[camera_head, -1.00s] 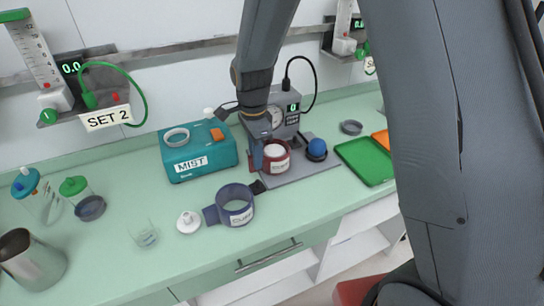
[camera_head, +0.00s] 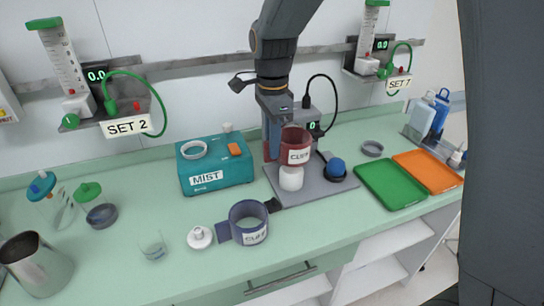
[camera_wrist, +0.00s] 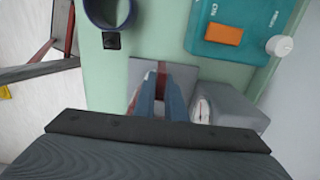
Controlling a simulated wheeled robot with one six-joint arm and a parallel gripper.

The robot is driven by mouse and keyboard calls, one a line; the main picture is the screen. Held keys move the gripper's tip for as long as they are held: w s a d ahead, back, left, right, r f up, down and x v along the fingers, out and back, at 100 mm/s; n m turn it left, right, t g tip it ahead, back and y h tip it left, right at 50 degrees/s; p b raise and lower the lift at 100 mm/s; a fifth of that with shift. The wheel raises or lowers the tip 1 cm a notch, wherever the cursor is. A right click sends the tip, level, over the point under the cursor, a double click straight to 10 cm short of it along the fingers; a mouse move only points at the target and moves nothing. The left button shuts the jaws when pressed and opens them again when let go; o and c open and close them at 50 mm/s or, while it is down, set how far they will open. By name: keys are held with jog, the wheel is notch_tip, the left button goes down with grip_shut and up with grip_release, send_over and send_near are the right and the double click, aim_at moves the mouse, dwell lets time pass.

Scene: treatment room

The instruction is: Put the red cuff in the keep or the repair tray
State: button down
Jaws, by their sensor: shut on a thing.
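My gripper (camera_head: 271,136) is shut on the red cuff (camera_head: 297,147), which has a white label reading "Cuff". The cuff is held in the air just above a white cylinder (camera_head: 291,179) on a grey tester base. In the wrist view my gripper's fingers (camera_wrist: 160,92) hide most of the cuff, and only a little red (camera_wrist: 162,68) shows. A green tray (camera_head: 388,184) and an orange tray (camera_head: 430,172) lie side by side on the right of the counter, both empty. No wording shows on either tray.
A blue cuff (camera_head: 248,222) lies at the front of the counter (camera_head: 330,240). A grey ring (camera_head: 372,149) lies behind the green tray. Bottles stand at far right.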

jog(key=shift+r+p, duration=3.15)
jog(key=shift+r, duration=0.65)
